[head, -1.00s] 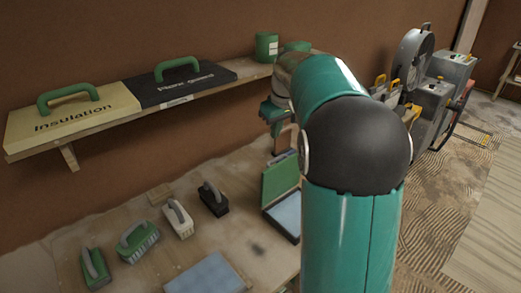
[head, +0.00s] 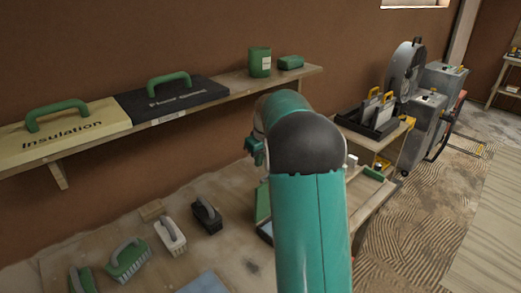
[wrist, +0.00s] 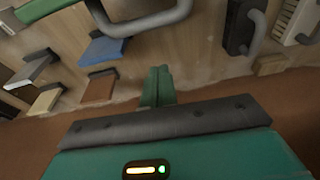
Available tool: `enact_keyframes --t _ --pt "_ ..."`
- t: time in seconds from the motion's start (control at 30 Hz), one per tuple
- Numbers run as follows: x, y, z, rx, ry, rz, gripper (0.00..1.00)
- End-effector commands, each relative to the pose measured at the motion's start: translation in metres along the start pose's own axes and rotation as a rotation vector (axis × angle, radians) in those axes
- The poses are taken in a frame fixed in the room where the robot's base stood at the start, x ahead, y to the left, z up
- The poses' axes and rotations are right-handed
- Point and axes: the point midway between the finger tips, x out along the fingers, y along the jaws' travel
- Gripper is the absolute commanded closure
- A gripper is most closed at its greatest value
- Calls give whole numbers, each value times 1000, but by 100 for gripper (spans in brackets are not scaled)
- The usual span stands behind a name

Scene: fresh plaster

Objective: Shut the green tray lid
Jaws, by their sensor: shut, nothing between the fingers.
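The tray (head: 265,232) stands on the bench in the head view. Its green lid (head: 262,203) stands raised at the tray's left side. My arm hides most of both. My gripper (head: 254,151) is above and behind the lid, near the wall, apart from it. In the wrist view my green gripper fingers (wrist: 157,86) are together with nothing between them. A green strip with a grey loop beside it shows at that view's top left; I cannot tell whether the strip is the lid.
Black (head: 207,214), white (head: 170,236) and green brushes (head: 128,258) stand left of the tray. A wall shelf (head: 215,97) above holds two handled boards and a green tin (head: 260,62). Several blue and brown tools (wrist: 100,86) lie near the wall in the wrist view.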

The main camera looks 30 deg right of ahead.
Motion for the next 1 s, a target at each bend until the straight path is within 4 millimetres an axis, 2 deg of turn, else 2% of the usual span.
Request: enact_keyframes --t 0.1,0.3,0.43,1.0 --pt "22 0 0 -1 -3 -2 100" --pt "11 1 24 -1 1 1 100" --pt "9 1 33 -3 0 0 100" --pt "8 0 34 -3 7 0 100"
